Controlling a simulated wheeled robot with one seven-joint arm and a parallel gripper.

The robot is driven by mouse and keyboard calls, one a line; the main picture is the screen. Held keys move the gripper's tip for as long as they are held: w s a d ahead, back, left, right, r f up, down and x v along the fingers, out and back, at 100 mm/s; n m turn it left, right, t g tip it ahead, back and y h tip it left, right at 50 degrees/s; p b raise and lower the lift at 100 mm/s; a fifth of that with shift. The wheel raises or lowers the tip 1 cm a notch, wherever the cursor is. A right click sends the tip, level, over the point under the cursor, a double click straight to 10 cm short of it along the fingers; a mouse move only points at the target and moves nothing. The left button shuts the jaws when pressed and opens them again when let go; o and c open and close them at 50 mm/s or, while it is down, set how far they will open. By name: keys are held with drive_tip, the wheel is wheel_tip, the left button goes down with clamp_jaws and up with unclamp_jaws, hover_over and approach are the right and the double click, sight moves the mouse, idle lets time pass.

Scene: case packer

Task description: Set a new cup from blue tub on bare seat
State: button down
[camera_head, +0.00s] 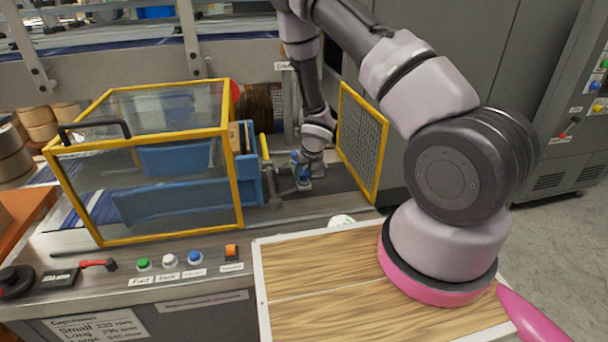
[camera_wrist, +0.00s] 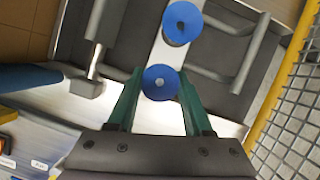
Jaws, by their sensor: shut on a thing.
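A second blue cup (camera_wrist: 182,22) sits on a pale metal bar (camera_wrist: 167,55) just beyond. The held cup is over the near end of this bar; whether it touches a seat there I cannot tell, and the bare seat is not visible. In the head view my gripper reaches down to small blue parts (camera_head: 304,175) between the yellow-framed enclosure and the mesh guard. I cannot make out a blue tub in either view.
The clear enclosure with yellow frame (camera_head: 232,130) stands left of my gripper. The yellow mesh guard (camera_head: 362,140) stands close on its right. A wooden-topped table (camera_head: 320,275) is in front. Labelled push buttons (camera_head: 169,261) line the machine's front edge.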

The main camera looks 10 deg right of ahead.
drive_tip(key=shift+c, duration=1.5)
unclamp_jaws()
drive_tip(key=v, duration=1.2)
